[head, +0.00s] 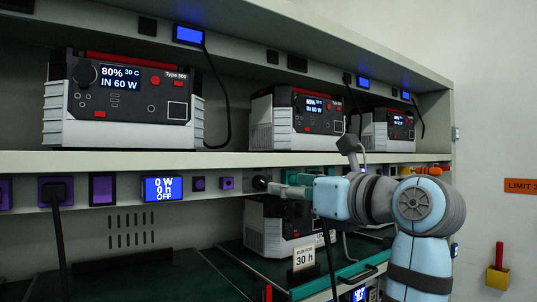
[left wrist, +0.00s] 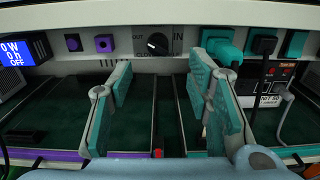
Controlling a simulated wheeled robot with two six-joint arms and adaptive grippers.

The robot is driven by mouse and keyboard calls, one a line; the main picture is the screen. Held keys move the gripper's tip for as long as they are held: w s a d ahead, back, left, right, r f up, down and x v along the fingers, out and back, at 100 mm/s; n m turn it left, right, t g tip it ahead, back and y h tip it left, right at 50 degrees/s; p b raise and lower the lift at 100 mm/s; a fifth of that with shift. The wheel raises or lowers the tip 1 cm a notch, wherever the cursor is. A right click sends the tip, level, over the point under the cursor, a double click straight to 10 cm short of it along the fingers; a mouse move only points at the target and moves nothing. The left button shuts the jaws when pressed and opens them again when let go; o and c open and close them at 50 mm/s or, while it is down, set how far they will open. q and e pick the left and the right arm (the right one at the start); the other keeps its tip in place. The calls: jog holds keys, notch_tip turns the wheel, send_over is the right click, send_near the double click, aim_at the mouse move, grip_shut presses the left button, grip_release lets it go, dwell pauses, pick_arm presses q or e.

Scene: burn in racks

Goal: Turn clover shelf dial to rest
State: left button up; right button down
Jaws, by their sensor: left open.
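The dial (left wrist: 158,44) is a round black knob with a white pointer mark on the pale shelf edge in the left wrist view. Letters show around it, with "IN" to its right and a partly readable "CLO" below. In the head view the dark knob (head: 260,183) shows just left of my fingertips. My left gripper (head: 287,189) is open and empty in front of the shelf edge. Its teal fingers (left wrist: 160,82) stand apart on either side of the dial, nearer the camera.
A lit display (head: 163,189) reads 0 W, 0 h, OFF. Black and purple sockets (left wrist: 104,44) sit left of the dial; a teal plug (left wrist: 222,45) and a black plug (left wrist: 263,46) sit right. Power units (head: 122,100) stand on the upper shelf. A "30 h" card (head: 304,258) stands below.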

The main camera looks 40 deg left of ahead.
aim_at(266, 185)
pick_arm(q)
jog(key=x, duration=0.7)
jog(key=shift+s+a, duration=0.1)
jog(key=shift+a, duration=0.3)
jog(key=shift+a+f, duration=0.1)
jog(key=shift+a, duration=0.1)
jog(key=shift+d, duration=0.15)
grip_shut()
